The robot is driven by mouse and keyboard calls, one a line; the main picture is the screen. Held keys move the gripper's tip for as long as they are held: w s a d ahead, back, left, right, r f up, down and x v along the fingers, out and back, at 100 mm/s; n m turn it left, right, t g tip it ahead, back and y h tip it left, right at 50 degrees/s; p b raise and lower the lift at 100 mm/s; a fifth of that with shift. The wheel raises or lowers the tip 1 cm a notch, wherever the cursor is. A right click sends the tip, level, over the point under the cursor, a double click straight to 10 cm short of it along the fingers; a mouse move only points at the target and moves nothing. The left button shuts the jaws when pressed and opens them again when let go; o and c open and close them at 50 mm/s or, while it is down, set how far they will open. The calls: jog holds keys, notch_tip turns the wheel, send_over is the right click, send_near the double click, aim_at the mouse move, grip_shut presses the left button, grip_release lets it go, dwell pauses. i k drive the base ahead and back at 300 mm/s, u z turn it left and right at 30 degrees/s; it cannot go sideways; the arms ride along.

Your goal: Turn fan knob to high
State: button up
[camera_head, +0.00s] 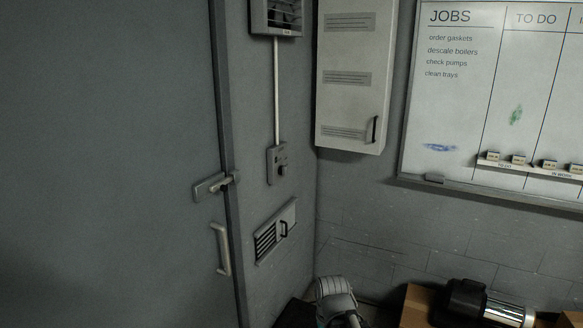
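The fan knob (283,170) is a small dark knob on a grey control plate (272,160) on the wall right of the door. Small marks show on the plate but are too small to read, so I cannot tell the knob's setting. A conduit (276,90) runs up from the plate to the fan (277,15), a square grille cut off by the top edge. My gripper is not in view, and nothing touches the knob.
A grey door (110,150) with a latch (213,185) and handle (222,248) fills the left. A vent (266,240) is below the plate. A wall cabinet (352,75) and whiteboard (440,110) are right. A pale rounded shape (335,296), unclear, and a motor-like unit (508,311) are below.

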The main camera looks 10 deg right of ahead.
aim_at(282, 169)
jog(key=i, duration=1.55)
jog(key=u, duration=0.1)
